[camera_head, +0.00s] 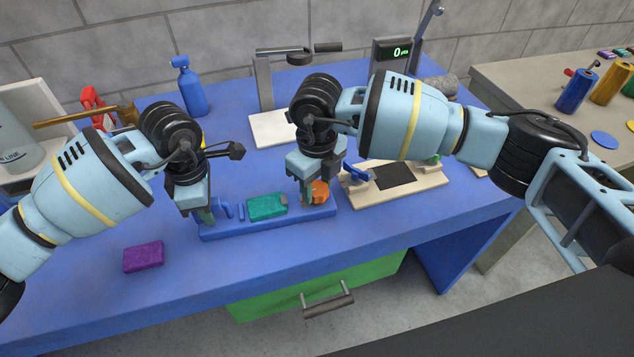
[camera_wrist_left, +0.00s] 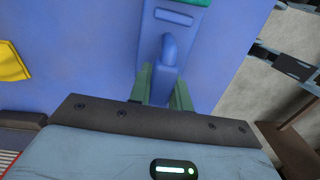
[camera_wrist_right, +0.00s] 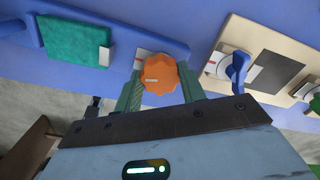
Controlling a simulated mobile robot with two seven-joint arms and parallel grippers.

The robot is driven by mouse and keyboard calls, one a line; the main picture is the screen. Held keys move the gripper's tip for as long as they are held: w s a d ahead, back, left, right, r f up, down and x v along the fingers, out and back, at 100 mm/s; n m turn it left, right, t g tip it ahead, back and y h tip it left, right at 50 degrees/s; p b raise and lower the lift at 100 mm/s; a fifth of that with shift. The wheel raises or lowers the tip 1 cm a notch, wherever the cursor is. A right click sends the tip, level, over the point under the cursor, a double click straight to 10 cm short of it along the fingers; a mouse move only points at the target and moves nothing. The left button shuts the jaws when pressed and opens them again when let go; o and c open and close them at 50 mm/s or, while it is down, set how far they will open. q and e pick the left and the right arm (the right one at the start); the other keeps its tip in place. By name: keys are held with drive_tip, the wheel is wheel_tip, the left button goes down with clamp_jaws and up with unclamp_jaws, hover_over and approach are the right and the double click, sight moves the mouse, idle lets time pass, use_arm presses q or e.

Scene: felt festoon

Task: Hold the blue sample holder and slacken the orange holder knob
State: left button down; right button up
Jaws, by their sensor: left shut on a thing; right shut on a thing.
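The blue sample holder (camera_head: 275,225) lies on the blue table as a long flat base with a teal felt block (camera_head: 266,205) on it. The holder also shows in the left wrist view (camera_wrist_left: 178,18) and the right wrist view (camera_wrist_right: 88,77). My left gripper (camera_head: 205,219) is shut on the blue handle (camera_wrist_left: 169,50) at the holder's left end. The orange holder knob (camera_head: 320,192) sits at the holder's right end. My right gripper (camera_head: 306,200) is shut on this knob, with a finger on each side of it in the right wrist view (camera_wrist_right: 158,75). A pale mark shows on the knob's face.
A beige holder (camera_head: 425,187) with a blue knob (camera_head: 357,171) stands just right of the blue holder. A purple block (camera_head: 143,257) lies at the front left. A green drawer (camera_head: 320,285) is below.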

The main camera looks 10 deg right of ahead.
sight(317, 188)
drive_tip(key=n, duration=0.4)
drive_tip(key=shift+n, duration=0.4)
drive_tip(key=n, duration=0.3)
drive_tip(key=shift+n, duration=0.3)
drive_tip(key=n, duration=0.3)
drive_tip(key=shift+n, duration=2.1)
drive_tip(key=o, duration=1)
wheel_tip(317, 188, up, 12)
drive_tip(key=shift+r, duration=0.1)
